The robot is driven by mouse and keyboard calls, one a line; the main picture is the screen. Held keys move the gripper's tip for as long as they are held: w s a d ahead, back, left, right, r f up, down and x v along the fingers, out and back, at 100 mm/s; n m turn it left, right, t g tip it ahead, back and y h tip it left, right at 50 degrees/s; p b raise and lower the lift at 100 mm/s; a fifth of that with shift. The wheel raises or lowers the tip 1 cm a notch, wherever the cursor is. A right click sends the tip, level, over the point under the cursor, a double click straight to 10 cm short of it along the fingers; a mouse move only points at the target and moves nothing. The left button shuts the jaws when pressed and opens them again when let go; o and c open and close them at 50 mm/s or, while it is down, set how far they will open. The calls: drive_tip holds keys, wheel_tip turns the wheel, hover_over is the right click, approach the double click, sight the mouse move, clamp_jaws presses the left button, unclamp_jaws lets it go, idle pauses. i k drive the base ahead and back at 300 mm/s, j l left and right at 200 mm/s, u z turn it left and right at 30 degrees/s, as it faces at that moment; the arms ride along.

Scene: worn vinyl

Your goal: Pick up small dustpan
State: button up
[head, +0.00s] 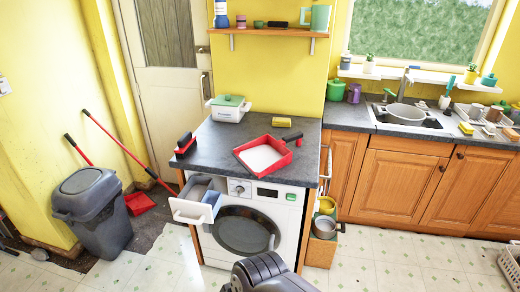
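A small red dustpan (262,156) lies on the dark grey counter (225,150) above the washing machine. Its inside shows a broad white area; I cannot tell if this is powder or its surface. A short dark handle (292,136) sticks out at its back right. A black and red brush-like item (185,144) stands at the counter's left edge. Part of my dark arm shows at the bottom middle, in front of the washing machine and well below the dustpan. My gripper's fingers are not in view.
A white lidded box (228,109) and a yellow sponge (281,122) are on the counter. The washing machine's drawer (197,204) stands open. A grey bin (92,212) and a long-handled red dustpan (139,203) are on the left floor. A shelf (268,32) hangs above.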

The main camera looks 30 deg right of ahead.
sight(262, 157)
drive_tip(key=i+l+z, duration=0.85)
drive_tip(key=i, duration=0.4)
